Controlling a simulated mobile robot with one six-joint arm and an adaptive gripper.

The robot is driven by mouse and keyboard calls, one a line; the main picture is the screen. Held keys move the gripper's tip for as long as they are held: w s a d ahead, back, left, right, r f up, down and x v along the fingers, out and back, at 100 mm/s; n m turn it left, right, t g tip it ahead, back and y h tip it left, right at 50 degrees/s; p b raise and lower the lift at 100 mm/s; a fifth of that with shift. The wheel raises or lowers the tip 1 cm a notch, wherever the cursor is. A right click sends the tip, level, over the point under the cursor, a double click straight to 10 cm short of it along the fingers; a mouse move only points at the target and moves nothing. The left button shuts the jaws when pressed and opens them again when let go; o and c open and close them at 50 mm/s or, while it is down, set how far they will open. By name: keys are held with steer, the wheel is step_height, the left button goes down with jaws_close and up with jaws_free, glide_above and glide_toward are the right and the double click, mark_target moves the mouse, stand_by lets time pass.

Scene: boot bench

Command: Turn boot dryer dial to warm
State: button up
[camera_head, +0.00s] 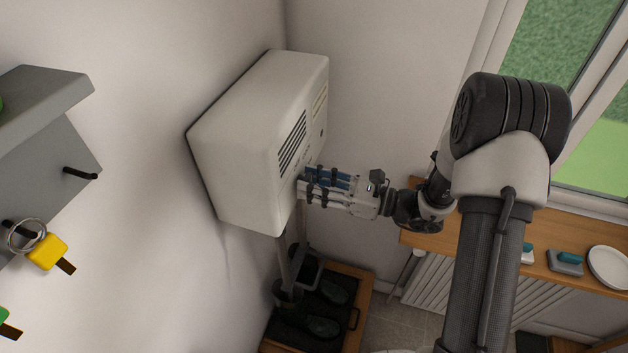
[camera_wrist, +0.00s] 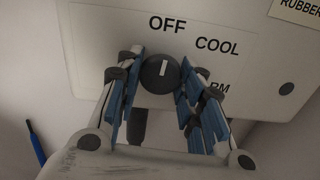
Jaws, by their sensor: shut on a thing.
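The boot dryer (camera_head: 235,140) is a white wall-mounted box with dark vent slots in the head view. Its dial (camera_wrist: 160,72) is a dark round knob in the wrist view, with a white mark pointing up towards the OFF label (camera_wrist: 167,24). The COOL label (camera_wrist: 217,45) is to the upper right. Below it, a label (camera_wrist: 219,87) is partly covered by a finger, with only its last letters, "RM", readable. My gripper (camera_wrist: 162,60) has its blue-padded fingers on both sides of the dial, shut on it. In the head view my gripper (camera_head: 305,188) reaches the dryer's front and hides the dial.
A grey shelf (camera_head: 50,85) with hooks and a yellow-tagged key ring (camera_head: 47,250) is on the left wall. Dark boots (camera_head: 322,325) sit in a wooden-edged tray below the dryer. A wooden bench (camera_head: 450,245) and window are at right.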

steer(key=m+p, duration=0.2)
steer(key=m, duration=0.1)
steer(key=m+p, duration=0.2)
steer(key=p, duration=0.1)
steer(key=shift+r+m, duration=0.2)
steer(key=shift+m, duration=0.2)
steer(key=m+p, duration=0.8)
steer(key=m, duration=0.9)
steer(key=shift+s+p, duration=0.1)
steer(key=shift+p, duration=0.3)
steer(key=o, duration=1)
steer(key=shift+o, duration=0.2)
